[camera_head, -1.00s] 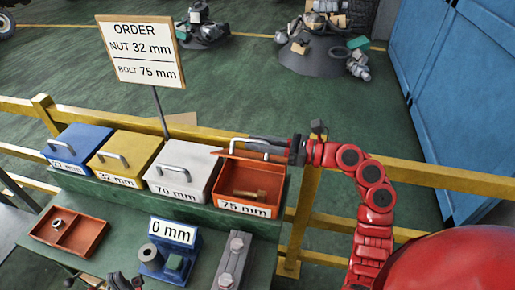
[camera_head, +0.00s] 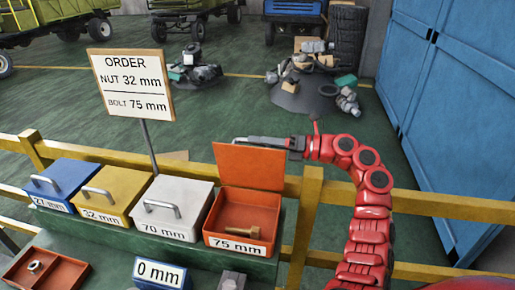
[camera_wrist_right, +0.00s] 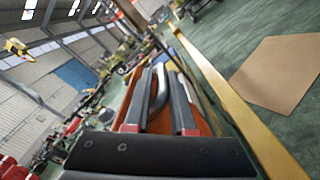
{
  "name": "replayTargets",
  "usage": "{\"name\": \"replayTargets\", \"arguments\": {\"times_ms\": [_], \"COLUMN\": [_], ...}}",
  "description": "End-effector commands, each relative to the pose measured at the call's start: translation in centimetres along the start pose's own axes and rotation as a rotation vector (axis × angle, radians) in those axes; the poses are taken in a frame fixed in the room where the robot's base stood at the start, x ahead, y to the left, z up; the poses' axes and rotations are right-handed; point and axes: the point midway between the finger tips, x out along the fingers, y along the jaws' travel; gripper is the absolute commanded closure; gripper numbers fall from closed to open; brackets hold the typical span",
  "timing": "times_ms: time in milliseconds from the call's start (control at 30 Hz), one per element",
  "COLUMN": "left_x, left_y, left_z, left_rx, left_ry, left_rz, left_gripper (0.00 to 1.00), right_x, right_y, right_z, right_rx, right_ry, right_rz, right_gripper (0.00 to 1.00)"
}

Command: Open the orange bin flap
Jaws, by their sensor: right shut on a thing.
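The orange bin (camera_head: 207,232), labelled 75 mm, stands at the right end of the bin row. Its orange flap (camera_head: 249,168) is raised, standing about upright at the bin's back edge. A brass-coloured bolt (camera_head: 240,232) lies inside the open bin. My right gripper (camera_head: 262,141) is at the flap's top edge, shut on the flap's handle. In the right wrist view the grey handle (camera_wrist_right: 158,92) shows between the two dark fingers, with orange flap edges beside them. My left gripper is not in view.
Closed white (camera_head: 180,190), yellow (camera_head: 127,180) and blue (camera_head: 75,172) bins stand to the left. A yellow rail (camera_head: 420,203) runs behind. An orange tray (camera_head: 70,275) with a nut and a 0 mm block (camera_head: 160,274) are in front. The order sign (camera_head: 130,85) stands behind.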

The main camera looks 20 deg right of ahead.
Motion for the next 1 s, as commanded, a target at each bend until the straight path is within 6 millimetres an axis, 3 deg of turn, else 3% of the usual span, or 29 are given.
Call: {"name": "replayTargets", "arguments": {"times_ms": [667,700,800,1000], "left_x": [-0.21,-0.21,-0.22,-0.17], "left_y": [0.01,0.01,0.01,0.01], "left_z": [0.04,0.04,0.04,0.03], "left_rx": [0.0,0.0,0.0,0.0], "left_ry": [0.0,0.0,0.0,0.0], "left_rz": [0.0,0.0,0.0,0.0], "left_gripper": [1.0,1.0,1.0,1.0], "right_x": [0.02,0.02,0.02,0.03], "right_y": [-1.18,-1.18,-1.14,-0.98], "right_z": [0.08,0.08,0.14,0.28], "right_rx": [0.064,0.064,0.063,0.061], "right_ry": [0.009,0.009,0.008,0.006], "right_rz": [-0.006,-0.006,-0.005,-0.003], "right_gripper": [1.0,0.7,0.53,0.53]}}
